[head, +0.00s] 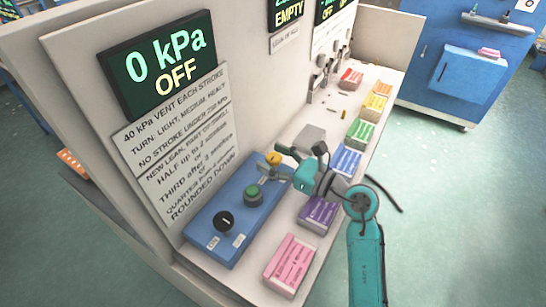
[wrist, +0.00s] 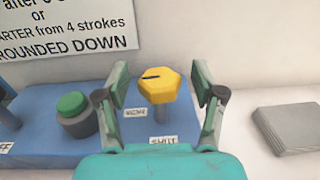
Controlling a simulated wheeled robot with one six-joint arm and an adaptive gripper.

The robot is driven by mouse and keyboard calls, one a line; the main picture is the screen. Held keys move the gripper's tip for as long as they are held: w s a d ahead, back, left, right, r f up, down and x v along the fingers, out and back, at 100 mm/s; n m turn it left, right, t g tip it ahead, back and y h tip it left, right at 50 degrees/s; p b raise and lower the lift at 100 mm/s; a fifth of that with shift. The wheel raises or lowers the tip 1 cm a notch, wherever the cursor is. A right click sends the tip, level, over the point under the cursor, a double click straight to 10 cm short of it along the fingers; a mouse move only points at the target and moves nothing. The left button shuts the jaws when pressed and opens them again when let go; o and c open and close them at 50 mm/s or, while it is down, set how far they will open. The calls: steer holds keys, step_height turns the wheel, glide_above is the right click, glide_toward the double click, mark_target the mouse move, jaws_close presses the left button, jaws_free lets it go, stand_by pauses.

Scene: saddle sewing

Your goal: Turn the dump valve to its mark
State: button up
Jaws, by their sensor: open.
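The dump valve is a yellow six-sided knob (wrist: 158,84) on a grey stem. It stands at the right end of a blue control box (head: 232,225), and it also shows in the head view (head: 273,158). A black pointer line on its top points left in the wrist view. My gripper (wrist: 160,88) is open, with one finger on each side of the knob and gaps showing. It also shows in the head view (head: 286,160).
A green button (wrist: 72,105) stands left of the valve. A black rotary switch (head: 225,220) is farther along the box. A grey slab (wrist: 290,127) lies to the right. Several coloured boxes, including a pink one (head: 290,262), line the bench edge. The display (head: 160,65) reads 0 kPa OFF.

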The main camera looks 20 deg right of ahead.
steer(key=v, duration=1.2)
steer(key=shift+a, duration=0.1)
